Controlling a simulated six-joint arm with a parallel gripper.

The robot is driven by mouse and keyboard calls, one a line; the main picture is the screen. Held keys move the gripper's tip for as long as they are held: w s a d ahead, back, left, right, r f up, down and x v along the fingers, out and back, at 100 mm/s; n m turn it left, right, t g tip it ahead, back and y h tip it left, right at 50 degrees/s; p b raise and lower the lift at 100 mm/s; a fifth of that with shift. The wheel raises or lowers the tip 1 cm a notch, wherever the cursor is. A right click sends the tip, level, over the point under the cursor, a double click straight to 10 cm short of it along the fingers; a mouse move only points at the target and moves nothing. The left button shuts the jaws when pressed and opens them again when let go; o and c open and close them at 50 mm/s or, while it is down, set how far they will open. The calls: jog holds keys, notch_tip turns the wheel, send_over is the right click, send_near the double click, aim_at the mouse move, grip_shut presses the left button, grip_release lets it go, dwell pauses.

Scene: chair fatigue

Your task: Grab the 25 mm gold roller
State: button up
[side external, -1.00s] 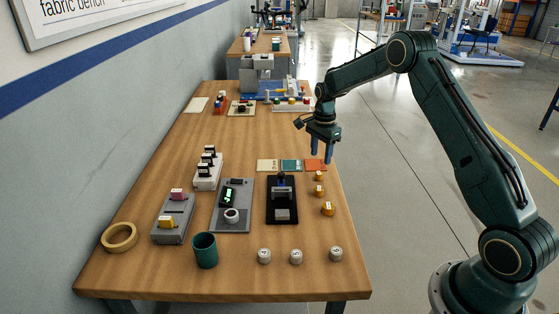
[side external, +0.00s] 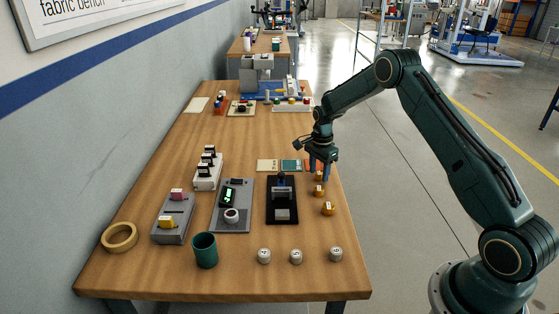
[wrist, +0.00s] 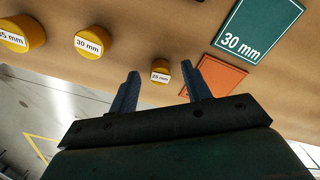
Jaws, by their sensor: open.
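The 25 mm gold roller (wrist: 160,71) stands on the table, its white label reading 25 mm in the wrist view. It lies between and just beyond the tips of my gripper's two blue fingers (wrist: 160,72). In the side view the roller (side external: 319,177) is partly covered by my gripper (side external: 320,174), which points down over it. My gripper is open, with a gap on both sides of the roller and nothing held. The 30 mm gold roller (wrist: 89,43) and a larger gold roller (wrist: 22,34) stand in a row to the left in the wrist view.
A green 30 mm card (wrist: 258,32) and an orange card (wrist: 217,77) lie close to the right finger. The table's edge is near the roller. Several grey rollers (side external: 296,256), a green cup (side external: 205,251) and a black fixture (side external: 282,201) stand elsewhere on the table.

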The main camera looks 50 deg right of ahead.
aim_at(319, 173)
jog(key=shift+f, duration=0.3)
grip_shut()
dwell(0.3)
jog(key=shift+r, duration=0.1)
notch_tip(319, 173, up, 20)
dwell(0.8)
dwell(0.4)
